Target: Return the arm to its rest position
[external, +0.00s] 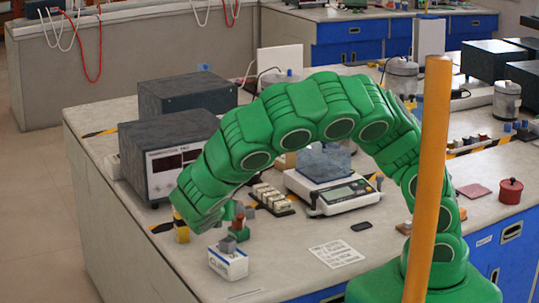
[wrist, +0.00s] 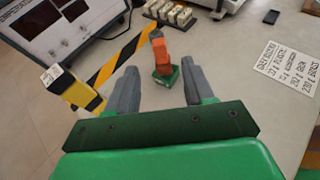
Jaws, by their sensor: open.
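My green arm (external: 310,110) arches over the bench in the external view, with its end low at the left. My gripper (wrist: 160,70) is open in the wrist view, its two grey fingers wide apart with nothing held. A small object with a green base and an orange-red upper part (wrist: 162,58) stands beyond and between the fingertips; it also shows in the external view (external: 240,229). In the external view the fingers are small and partly confused with nearby objects. Whether they touch anything there I cannot tell.
A yellow block (wrist: 86,97) stands left of the fingers by striped tape (wrist: 118,62). A small white box (external: 228,262) is close to the gripper. A meter unit (external: 165,165), a scale (external: 330,195) and a printed sheet (external: 337,253) are nearby. An orange pole (external: 430,180) crosses the external view.

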